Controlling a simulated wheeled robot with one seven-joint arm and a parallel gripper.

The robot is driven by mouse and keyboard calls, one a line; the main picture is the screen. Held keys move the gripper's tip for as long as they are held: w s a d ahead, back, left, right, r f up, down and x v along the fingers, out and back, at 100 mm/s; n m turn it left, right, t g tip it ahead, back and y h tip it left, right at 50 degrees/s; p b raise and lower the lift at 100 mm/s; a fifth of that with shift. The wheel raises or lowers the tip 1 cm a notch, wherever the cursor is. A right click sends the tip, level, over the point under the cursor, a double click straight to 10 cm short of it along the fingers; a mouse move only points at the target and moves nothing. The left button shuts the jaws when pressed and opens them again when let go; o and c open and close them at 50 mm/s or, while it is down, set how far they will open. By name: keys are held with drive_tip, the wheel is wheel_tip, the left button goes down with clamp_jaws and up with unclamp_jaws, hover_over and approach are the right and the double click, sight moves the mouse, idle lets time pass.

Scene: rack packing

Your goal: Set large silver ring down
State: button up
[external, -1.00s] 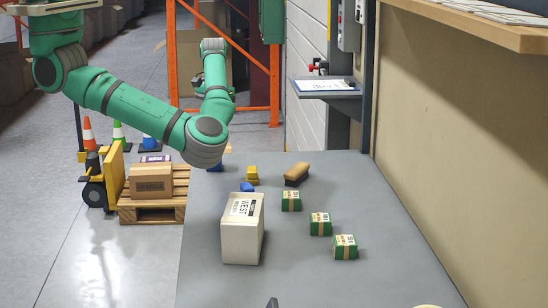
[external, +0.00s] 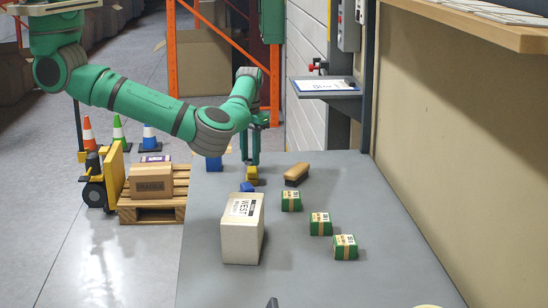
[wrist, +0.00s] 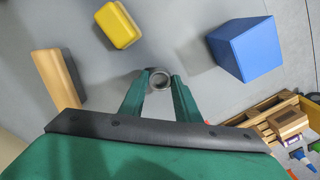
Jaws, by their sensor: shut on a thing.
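The large silver ring (wrist: 160,79) is a small grey metal ring between my fingertips in the wrist view. My gripper (wrist: 160,82) is shut on it; a dark hollow shows inside the ring. In the external view my gripper (external: 250,162) points down over the far part of the grey table, just behind the yellow block (external: 251,176). The ring cannot be made out there. Whether the ring touches the table is not clear.
A blue block (wrist: 245,47) and a brown wooden brush (wrist: 57,78) flank the gripper on the grey table (external: 310,270). Nearer stand a small blue piece (external: 247,187), a white box labelled WEST (external: 241,235) and several green boxes (external: 320,223).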

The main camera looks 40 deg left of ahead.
drive_tip(key=shift+f, duration=0.85)
drive_tip(key=shift+f, duration=0.1)
drive_tip(key=o, duration=1)
